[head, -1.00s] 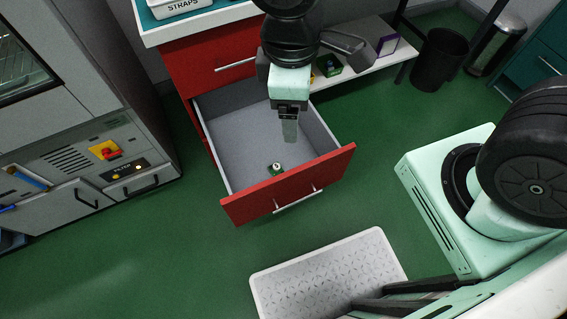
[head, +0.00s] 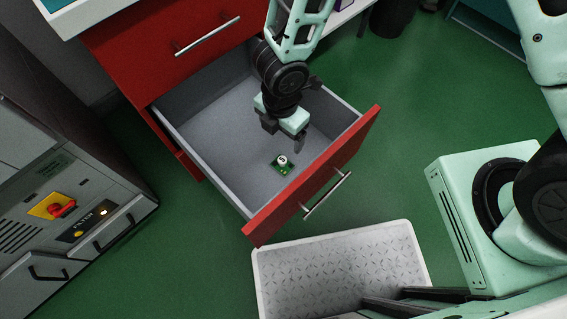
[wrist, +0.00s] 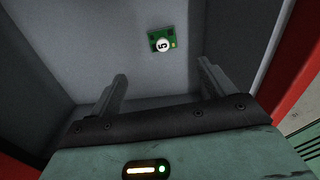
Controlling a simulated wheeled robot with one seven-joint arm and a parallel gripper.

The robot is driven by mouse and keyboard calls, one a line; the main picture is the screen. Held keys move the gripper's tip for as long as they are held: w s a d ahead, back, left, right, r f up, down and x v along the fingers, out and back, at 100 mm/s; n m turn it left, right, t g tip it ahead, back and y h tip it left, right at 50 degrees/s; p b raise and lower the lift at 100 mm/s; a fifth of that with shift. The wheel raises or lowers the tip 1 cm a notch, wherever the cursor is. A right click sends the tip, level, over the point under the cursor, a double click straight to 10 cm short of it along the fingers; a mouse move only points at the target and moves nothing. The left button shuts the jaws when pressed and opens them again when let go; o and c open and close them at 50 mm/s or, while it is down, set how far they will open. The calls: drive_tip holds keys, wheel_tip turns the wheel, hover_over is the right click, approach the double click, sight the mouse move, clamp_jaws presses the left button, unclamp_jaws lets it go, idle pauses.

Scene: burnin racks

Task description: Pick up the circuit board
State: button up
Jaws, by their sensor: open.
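A small green circuit board (head: 285,165) with a round white marker lies flat on the floor of the open red drawer (head: 318,177), near its front panel. My gripper (head: 285,143) is inside the drawer's opening, above and close to the board in the head view. In the wrist view my gripper (wrist: 160,82) has its two fingers spread wide with nothing between them.
The drawer's grey side walls (head: 198,158) and red front surround my gripper. A grey cabinet with a red knob (head: 62,208) stands at the left. A white-rimmed textured platform (head: 340,275) is below the drawer front.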

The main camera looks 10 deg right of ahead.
sight(282, 159)
wheel_tip(282, 159, down, 10)
drive_tip(key=b, duration=0.4)
drive_tip(key=shift+r, duration=0.25)
drive_tip(key=f+b, duration=0.2)
drive_tip(key=f, duration=0.1)
drive_tip(key=f+b, duration=0.1)
drive_tip(key=f, duration=0.1)
drive_tip(key=shift+s, duration=0.3)
drive_tip(key=c, duration=1.1)
